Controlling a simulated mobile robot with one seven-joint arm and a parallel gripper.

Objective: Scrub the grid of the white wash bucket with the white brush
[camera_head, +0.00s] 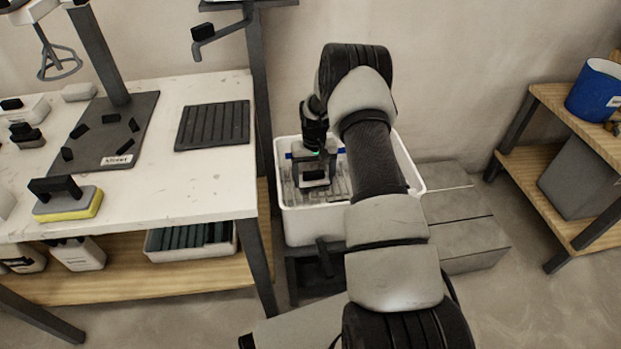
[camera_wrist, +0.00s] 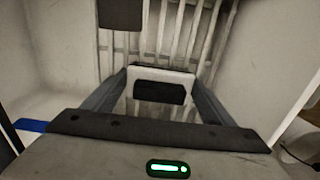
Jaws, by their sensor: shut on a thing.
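The white wash bucket (camera_head: 312,228) stands at the centre on a low dark stand. Its grid (camera_head: 339,187) of pale bars lies inside and also shows in the wrist view (camera_wrist: 181,32). My gripper (camera_head: 313,173) reaches down into the bucket, over the grid's left part. It is shut on the white brush (camera_head: 315,184), which has a dark block on top. In the wrist view the brush (camera_wrist: 161,91) sits between my two fingers. The bristles are hidden, so I cannot tell whether they touch the bars.
A white-topped table (camera_head: 185,187) with a yellow sponge float (camera_head: 72,205) and a dark ribbed mat (camera_head: 213,125) stands on the left. Grey blocks (camera_head: 462,217) lie right of the bucket. A wooden shelf (camera_head: 560,180) with a blue bucket (camera_head: 596,90) stands far right.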

